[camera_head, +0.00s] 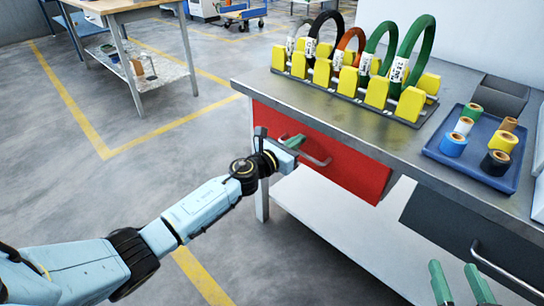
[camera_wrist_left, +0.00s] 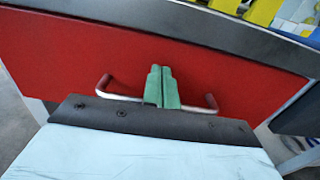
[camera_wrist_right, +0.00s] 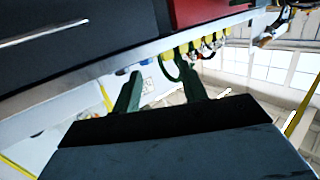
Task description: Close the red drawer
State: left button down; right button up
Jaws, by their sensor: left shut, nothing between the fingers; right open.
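The red drawer (camera_head: 345,168) is under the tabletop, its front facing me. Its front fills much of the left wrist view (camera_wrist_left: 230,75), close beneath the tabletop edge. I cannot tell whether a small gap remains behind the front. A metal bar handle (camera_head: 318,161) runs across it. My left gripper (camera_head: 296,141) is shut and empty, with its green fingers together at the handle. In the left wrist view the fingers (camera_wrist_left: 161,72) overlap the middle of the bar, against the red front. My right gripper (camera_head: 462,272) is open and empty, low at the right, near the dark drawer.
A dark drawer (camera_head: 450,225) with a metal handle is at the right. On the tabletop (camera_head: 300,103) stand a yellow-blocked rack (camera_head: 350,95) with several coils, a blue tray (camera_head: 455,165) of tape rolls and a dark bin (camera_head: 500,95).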

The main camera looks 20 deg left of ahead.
pick_arm(q)
jog(key=p+v, duration=0.1)
jog(key=v, duration=1.2)
jog(key=shift+p, duration=0.4)
pick_arm(e)
jog(key=s+d+f+g+h, duration=0.1)
jog(key=s+d+f+g, duration=0.1)
jog(key=s+f+g, duration=0.2)
notch_tip(320, 180, down, 3)
jog(key=shift+g+h, duration=0.4)
jog(key=shift+g, duration=0.2)
